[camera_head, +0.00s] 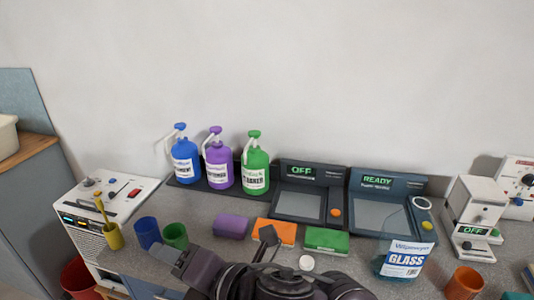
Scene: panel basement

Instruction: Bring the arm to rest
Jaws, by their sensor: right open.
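My right gripper (222,249) is in the bottom middle of the head view, above the front part of the grey counter (205,203). Its dark fingers are spread apart, and I see nothing held between them. My dark right arm fills the bottom edge and hides part of the counter. An orange block (285,232) lies just behind one finger, partly covered by it. A green cup (175,235) stands close behind the other finger; I cannot tell whether they touch. My left gripper is not in view.
Blue (185,162), purple (219,170) and green (255,172) pump bottles stand along the wall. Panels read OFF (302,203) and READY (379,208).

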